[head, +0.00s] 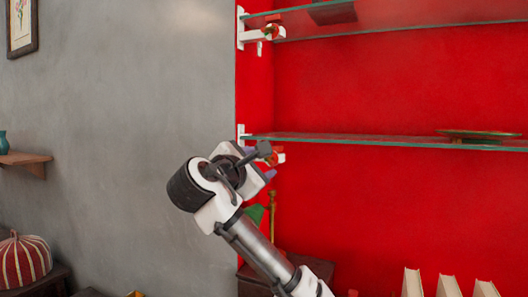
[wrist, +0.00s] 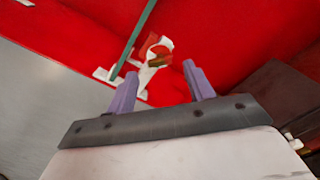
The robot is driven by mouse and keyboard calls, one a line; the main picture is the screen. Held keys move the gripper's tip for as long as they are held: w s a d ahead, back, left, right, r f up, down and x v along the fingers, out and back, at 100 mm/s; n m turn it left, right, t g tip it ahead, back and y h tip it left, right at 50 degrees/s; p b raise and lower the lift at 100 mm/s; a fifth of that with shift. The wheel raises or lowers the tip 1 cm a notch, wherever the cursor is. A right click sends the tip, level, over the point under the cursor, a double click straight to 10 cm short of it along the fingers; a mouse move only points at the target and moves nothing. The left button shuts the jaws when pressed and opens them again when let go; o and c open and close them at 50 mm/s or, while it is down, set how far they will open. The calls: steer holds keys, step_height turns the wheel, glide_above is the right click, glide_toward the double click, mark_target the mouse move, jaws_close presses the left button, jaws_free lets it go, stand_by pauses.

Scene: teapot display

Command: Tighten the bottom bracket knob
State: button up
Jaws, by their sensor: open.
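The bottom bracket is a white clamp at the left end of the lower glass shelf (head: 370,139). In the wrist view the white bracket (wrist: 152,72) shows beyond my fingertips. A red and brown-gold part, seemingly its knob (wrist: 160,60), sits on it near the middle of the gap. In the head view a small orange-red bit of it (head: 277,157) shows beside my gripper, and my wrist hides much of the rest. My gripper (wrist: 160,70) is open, its two purple fingers apart with nothing between them. It appears short of the bracket, without visible contact.
An upper glass shelf (head: 400,25) has a similar white bracket (head: 262,35). Books (head: 446,286) stand below right. A striped red teapot or cosy (head: 25,261) is far left. The red wall is close behind the bracket.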

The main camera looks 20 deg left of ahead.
mark_target(267, 160)
steer(key=shift+w+d+p, duration=0.15)
steer(key=shift+w+p, duration=0.05)
steer(key=shift+w, duration=0.6)
steer(key=shift+w+d+p, duration=0.15)
steer(key=shift+w, duration=0.6)
steer(key=c, duration=1)
